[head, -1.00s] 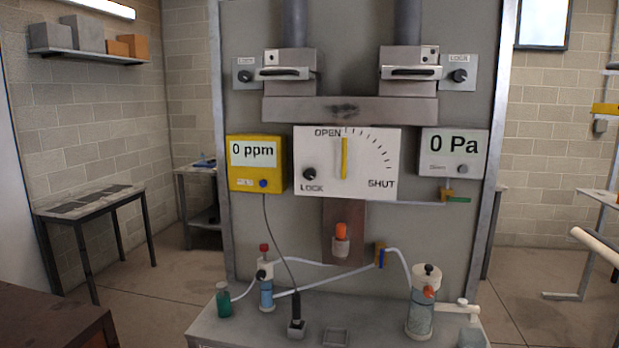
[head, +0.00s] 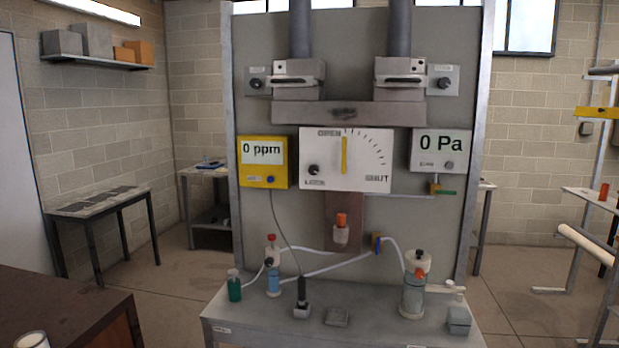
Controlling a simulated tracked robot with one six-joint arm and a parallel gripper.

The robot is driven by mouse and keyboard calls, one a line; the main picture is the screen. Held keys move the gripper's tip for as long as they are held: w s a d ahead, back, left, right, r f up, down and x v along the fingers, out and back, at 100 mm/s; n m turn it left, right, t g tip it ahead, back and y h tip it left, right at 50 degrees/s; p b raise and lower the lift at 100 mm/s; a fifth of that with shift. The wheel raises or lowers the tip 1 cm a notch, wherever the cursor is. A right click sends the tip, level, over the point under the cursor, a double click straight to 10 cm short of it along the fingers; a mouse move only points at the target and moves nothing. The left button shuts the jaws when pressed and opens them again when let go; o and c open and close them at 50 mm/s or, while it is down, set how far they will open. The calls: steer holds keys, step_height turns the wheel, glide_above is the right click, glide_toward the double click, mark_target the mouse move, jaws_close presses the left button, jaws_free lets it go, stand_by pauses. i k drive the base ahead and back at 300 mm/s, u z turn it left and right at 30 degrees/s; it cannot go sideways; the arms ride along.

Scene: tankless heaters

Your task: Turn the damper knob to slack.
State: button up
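A white dial plate (head: 375,175) marked OPEN at the top and SHUT at lower right is on the grey panel. Its yellow pointer (head: 344,155) stands upright at OPEN. A small black knob (head: 313,170) sits at the plate's lower left above a LOCK label. Two more black knobs, left (head: 256,83) and right (head: 444,84), sit on small plates beside the two duct slides. No label reading slack is legible, and I cannot tell which knob is the damper knob by name. My gripper is not in view.
A yellow 0 ppm meter (head: 253,180) and a white 0 Pa gauge (head: 428,166) flank the dial. A grey bench (head: 390,333) below carries bottles and hoses. A dark brown table (head: 90,300) stands at the lower left. Bare floor (head: 175,290) lies between them.

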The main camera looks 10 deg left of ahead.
mark_target(313, 169)
steer(key=k, duration=0.9)
steer(key=u, duration=0.3)
steer(key=i, duration=0.55)
steer(key=u, duration=0.85)
steer(key=i, duration=1.7)
